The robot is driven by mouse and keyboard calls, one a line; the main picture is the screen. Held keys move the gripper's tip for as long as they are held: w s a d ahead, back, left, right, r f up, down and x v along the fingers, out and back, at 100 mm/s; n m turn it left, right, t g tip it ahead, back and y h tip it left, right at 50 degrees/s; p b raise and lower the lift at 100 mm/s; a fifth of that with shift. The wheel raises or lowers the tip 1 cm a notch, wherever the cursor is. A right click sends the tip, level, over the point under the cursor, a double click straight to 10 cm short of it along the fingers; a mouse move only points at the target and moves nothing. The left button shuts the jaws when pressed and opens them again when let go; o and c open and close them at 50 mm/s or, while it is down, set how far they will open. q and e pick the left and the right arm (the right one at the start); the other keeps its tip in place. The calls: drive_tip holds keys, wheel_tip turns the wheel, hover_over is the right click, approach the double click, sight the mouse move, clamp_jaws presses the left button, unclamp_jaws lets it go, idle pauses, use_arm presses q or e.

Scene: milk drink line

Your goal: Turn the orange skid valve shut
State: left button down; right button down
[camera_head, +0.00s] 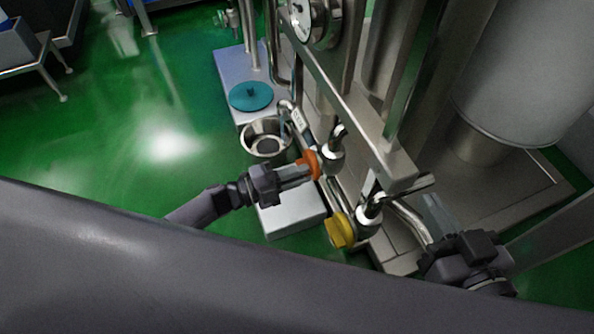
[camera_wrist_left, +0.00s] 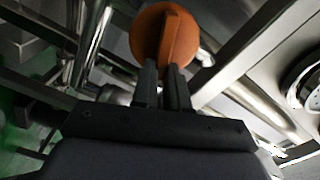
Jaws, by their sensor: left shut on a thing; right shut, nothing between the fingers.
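The orange valve handle (camera_head: 312,163) sits on a steel pipe fitting of the skid. In the left wrist view the orange handle (camera_wrist_left: 166,36) is a round disc with a raised bar across it. My left gripper (camera_head: 300,170) reaches it from the left. Its fingers (camera_wrist_left: 164,72) are shut on the raised bar, one on each side. The fingertips hide the bar's lower part. A yellow valve handle (camera_head: 341,230) sits on the neighbouring fitting, lower and to the right. My right gripper (camera_head: 455,250) is at the right, away from both handles, shut and empty.
A steel bowl (camera_head: 259,150) and a teal lid (camera_head: 250,96) lie left of the skid pipes. A steel beam (camera_head: 360,125) runs just right of the valves. A large tank (camera_head: 525,75) stands at the back right. Green floor (camera_head: 150,110) is clear at the left.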

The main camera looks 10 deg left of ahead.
use_arm(q)
drive_tip(key=shift+s+f+m, duration=0.1)
drive_tip(key=shift+f+m, duration=0.2)
drive_tip(key=shift+m, duration=0.8)
drive_tip(key=shift+f+m, duration=0.25)
drive_tip(key=shift+m, duration=0.85)
drive_tip(key=shift+a, duration=0.1)
drive_tip(key=c, duration=1.1)
unclamp_jaws()
drive_tip(key=shift+c, duration=0.2)
drive_tip(key=shift+s+a, duration=0.1)
drive_tip(key=p+v, duration=0.1)
drive_tip(key=v, duration=0.6)
drive_tip(key=shift+p, duration=0.35)
use_arm(e)
drive_tip(key=shift+w+a+f+m+g, duration=0.1)
drive_tip(key=shift+w+a+m+g, duration=0.2)
drive_tip(key=shift+a+g, duration=0.15)
